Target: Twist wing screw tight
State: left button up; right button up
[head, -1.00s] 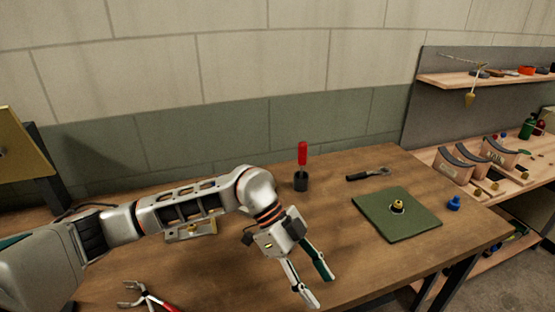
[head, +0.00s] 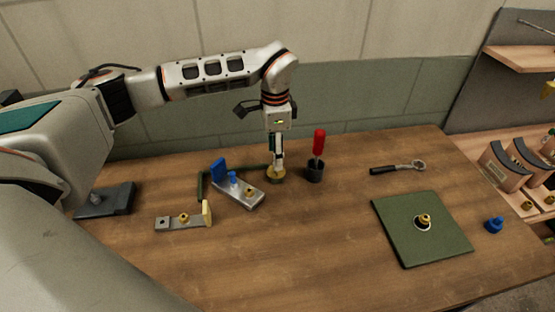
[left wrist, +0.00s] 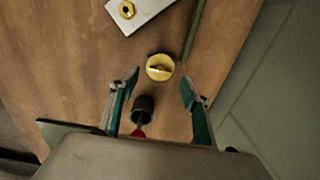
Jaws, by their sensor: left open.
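A round yellow piece with a raised bar across its top, which looks like the wing screw (left wrist: 159,67), lies on the bench in the left wrist view. In the head view the yellow piece (head: 275,176) is partly hidden under my left gripper (head: 278,164). My left gripper (left wrist: 158,80) points down with its fingers spread and nothing between them. In the left wrist view the yellow piece lies just beyond the fingertips, between their lines. Whether a finger touches it, I cannot tell. My right gripper is not in view.
A green mat (head: 410,242) and a ring-ended wrench (head: 398,168) lie right. The bench front is clear.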

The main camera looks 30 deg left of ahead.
pick_arm(q)
jog(key=shift+w+f, duration=0.1)
jog(key=shift+f, duration=2.25)
jog(key=c, duration=1.1)
